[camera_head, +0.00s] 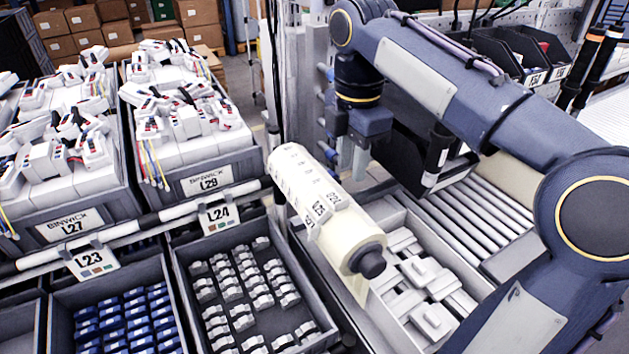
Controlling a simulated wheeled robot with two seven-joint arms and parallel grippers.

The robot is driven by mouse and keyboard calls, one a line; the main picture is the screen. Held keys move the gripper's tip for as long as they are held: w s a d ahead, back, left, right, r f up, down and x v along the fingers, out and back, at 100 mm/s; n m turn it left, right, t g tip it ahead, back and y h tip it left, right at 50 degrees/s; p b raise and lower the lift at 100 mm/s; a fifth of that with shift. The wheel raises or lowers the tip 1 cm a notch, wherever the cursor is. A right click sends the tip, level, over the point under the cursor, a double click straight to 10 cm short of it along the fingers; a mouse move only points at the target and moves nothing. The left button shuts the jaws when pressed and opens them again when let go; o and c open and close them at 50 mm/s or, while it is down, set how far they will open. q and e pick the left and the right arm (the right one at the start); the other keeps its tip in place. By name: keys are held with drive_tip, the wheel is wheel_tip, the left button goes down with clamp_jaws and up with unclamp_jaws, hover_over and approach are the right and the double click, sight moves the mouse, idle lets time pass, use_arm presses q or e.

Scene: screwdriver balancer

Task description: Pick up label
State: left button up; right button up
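A large cream label roll (290,171) lies on a dark spindle in the middle of the view, its near end toward me. Printed white labels (318,208) sit on its upper side, and some stand partly away from the surface. My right gripper (350,172) points down just behind and to the right of the roll, close to its upper right side. Its fingers look a little apart, with nothing visible between them. I cannot tell whether a fingertip touches the roll. My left gripper is out of view.
Grey bins of white devices (190,121) stand at the left. Below them are bins of small white parts (247,290) and blue parts (120,322). A bin of white parts (425,285) lies right of the roll, beside a roller conveyor (480,215). Black bins (500,50) stand behind.

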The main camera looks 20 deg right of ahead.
sight(346, 207)
wheel_tip(346, 207, down, 8)
drive_tip(key=shift+a+r, duration=0.1)
drive_tip(key=shift+r, duration=0.1)
drive_tip(key=shift+c, duration=0.4)
clamp_jaws()
